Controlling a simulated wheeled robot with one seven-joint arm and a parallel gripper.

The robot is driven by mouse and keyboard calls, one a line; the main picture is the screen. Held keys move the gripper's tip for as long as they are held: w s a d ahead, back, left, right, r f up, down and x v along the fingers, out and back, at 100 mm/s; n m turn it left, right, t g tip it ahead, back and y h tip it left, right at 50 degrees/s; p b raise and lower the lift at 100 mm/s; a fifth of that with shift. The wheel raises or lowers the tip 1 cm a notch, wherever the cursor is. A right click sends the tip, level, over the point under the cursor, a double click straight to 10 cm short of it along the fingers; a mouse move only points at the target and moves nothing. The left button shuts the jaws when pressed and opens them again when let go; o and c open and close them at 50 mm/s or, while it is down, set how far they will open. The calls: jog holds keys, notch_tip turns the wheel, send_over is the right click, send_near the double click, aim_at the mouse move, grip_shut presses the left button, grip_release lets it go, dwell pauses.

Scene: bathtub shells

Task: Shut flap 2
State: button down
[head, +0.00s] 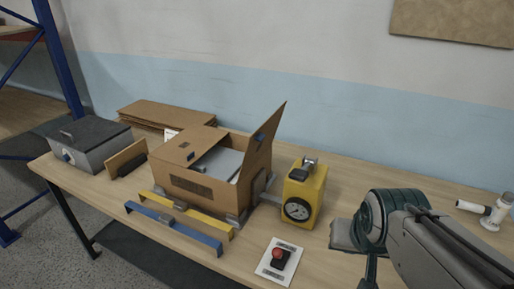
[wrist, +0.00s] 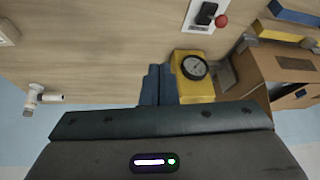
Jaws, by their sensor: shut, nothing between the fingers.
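An open cardboard box (head: 185,182) stands mid-table in the head view and at the right edge of the wrist view (wrist: 283,68). Its right flap (head: 264,140) stands up, leaning outward, with a small blue tab near its middle. Its left flap (head: 180,147) lies flat over the left part of the opening. A pale grey thing (head: 222,160) shows inside. I cannot tell from any readable number which flap is flap 2. My gripper (wrist: 158,75) is shut and empty, above the table, apart from the box, with the yellow gauge block between them in the wrist view.
The yellow gauge block (head: 303,191) stands right of the box. A red-button plate (head: 279,262) lies in front. Yellow (head: 190,212) and blue (head: 178,228) bars lie before the box. A grey case (head: 92,147) is left, a white pipe fitting (head: 494,213) far right.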

jog(key=w+a+f+m+t+b, duration=0.15)
jog(key=w+m+t, duration=0.25)
jog(key=w, duration=0.6)
jog(key=w+a+r+m+t+y+b, duration=0.1)
jog(key=w+a+m+t+y, duration=0.3)
jog(key=w+a, duration=0.4)
jog(key=w+a+r+m+t+y+b, duration=0.1)
jog(key=w+a+r+m+t+y, duration=0.3)
jog(key=w+a, duration=0.4)
jog(key=w+m+t, duration=0.1)
jog(key=w+m, duration=0.1)
jog(key=w, duration=0.2)
jog(key=shift+w+r, duration=0.1)
